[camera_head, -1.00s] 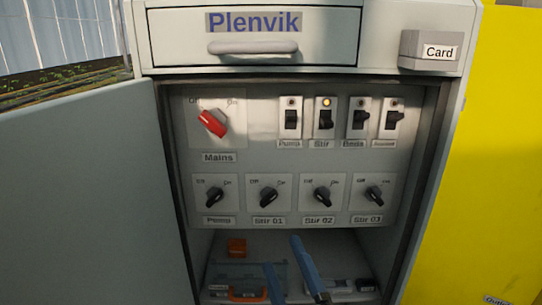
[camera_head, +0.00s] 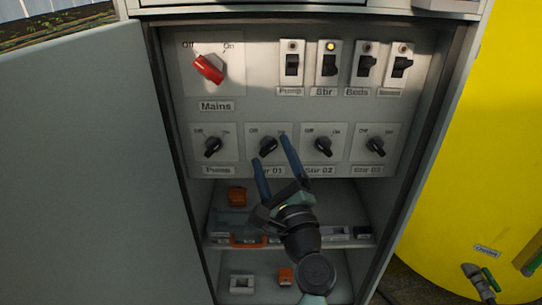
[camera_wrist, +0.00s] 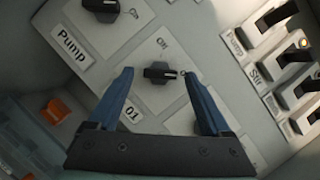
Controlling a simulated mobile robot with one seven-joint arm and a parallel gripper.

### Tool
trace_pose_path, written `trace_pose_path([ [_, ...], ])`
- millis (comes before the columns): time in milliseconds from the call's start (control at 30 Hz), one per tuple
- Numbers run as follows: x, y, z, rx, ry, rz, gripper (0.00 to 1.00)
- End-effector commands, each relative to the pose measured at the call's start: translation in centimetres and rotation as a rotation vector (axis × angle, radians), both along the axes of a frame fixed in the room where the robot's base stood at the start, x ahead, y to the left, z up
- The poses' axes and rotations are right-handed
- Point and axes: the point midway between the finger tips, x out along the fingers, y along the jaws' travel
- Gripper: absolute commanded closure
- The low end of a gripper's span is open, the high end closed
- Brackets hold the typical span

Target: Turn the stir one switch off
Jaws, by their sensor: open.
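The Stir 01 switch (camera_head: 268,146) is a black rotary knob on a pale plate, second from left in the lower row. In the wrist view the knob (camera_wrist: 160,73) sits between my two blue fingers, and its pale-marked end points toward the On label. My gripper (camera_head: 270,154) is open, with one finger on each side of the knob in the picture. The fingertips (camera_wrist: 158,75) appear close to the panel; I cannot tell whether they touch it. The Stir 01 label (camera_head: 272,170) is partly hidden by my fingers.
Rotary switches Pump (camera_head: 212,147), Stir 02 (camera_head: 323,146) and Stir 03 (camera_head: 376,146) flank it. Above are the red Mains knob (camera_head: 208,68) and several toggles, with the Stir lamp (camera_head: 330,46) lit. The open cabinet door (camera_head: 80,170) stands left. A shelf (camera_head: 350,243) lies below.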

Motion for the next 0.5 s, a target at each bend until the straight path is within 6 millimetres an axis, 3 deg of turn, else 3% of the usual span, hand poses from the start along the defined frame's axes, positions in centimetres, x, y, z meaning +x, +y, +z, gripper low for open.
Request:
trace_pose_path([
  [433,0.95,0.33,0.32,0.000,0.000,0.001,0.18],
  [500,0.94,0.33,0.31,0.000,0.000,0.001,0.28],
])
